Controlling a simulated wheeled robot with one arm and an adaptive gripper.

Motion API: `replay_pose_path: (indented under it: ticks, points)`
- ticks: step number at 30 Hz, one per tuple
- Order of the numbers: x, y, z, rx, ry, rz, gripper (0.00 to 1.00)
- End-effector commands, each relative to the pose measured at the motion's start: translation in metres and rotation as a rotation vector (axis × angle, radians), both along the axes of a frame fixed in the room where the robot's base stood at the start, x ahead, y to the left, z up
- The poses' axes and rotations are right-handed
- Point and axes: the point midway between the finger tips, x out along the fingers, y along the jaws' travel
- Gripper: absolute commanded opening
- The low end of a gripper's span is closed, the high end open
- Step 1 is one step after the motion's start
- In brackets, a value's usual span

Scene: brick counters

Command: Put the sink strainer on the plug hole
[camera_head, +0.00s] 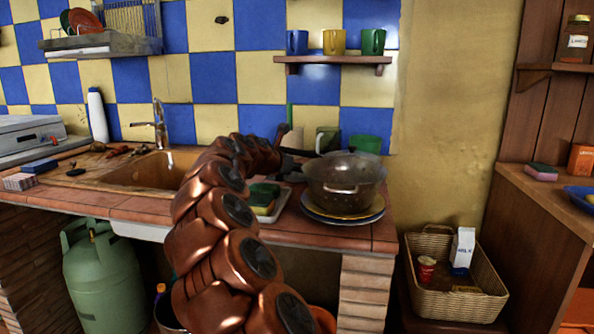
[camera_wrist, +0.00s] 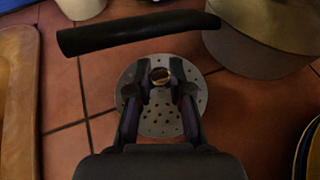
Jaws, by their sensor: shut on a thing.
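The sink strainer (camera_wrist: 160,112) is a round grey metal disc with small holes and a short knob, in the middle of the wrist view. My gripper (camera_wrist: 160,86) is shut on its knob. The disc is over the red tiled counter; I cannot tell whether it touches the tiles. In the head view the strainer is not clearly visible behind my arm. The brown sink (camera_head: 150,172) lies left of my arm, under the tap (camera_head: 158,124). Its edge also shows at the left of the wrist view (camera_wrist: 18,90). The plug hole is not visible.
A dark handle (camera_wrist: 140,32) crosses above the strainer in the wrist view. A pot (camera_head: 344,180) stands on stacked plates at the right of the counter. A tray with sponges (camera_head: 264,202) lies beside my arm. A white bottle (camera_head: 97,115) stands behind the sink.

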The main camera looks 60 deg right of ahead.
Motion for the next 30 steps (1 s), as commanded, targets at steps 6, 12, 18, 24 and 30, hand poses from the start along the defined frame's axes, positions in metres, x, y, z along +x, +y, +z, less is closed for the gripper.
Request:
replay_pose_path:
  ticks: [6,12,18,24,30]
  points:
    - [-0.001,-0.001,-0.002,0.0,0.0,-0.002,0.27]
    - [-0.001,-0.001,-0.002,0.0,0.0,-0.003,0.45]
    - [-0.001,-0.001,-0.002,0.0,0.0,-0.003,0.45]
    - [-0.001,0.0,0.0,-0.001,0.0,-0.002,0.45]
    - [-0.001,0.019,0.009,0.002,0.002,-0.002,0.45]
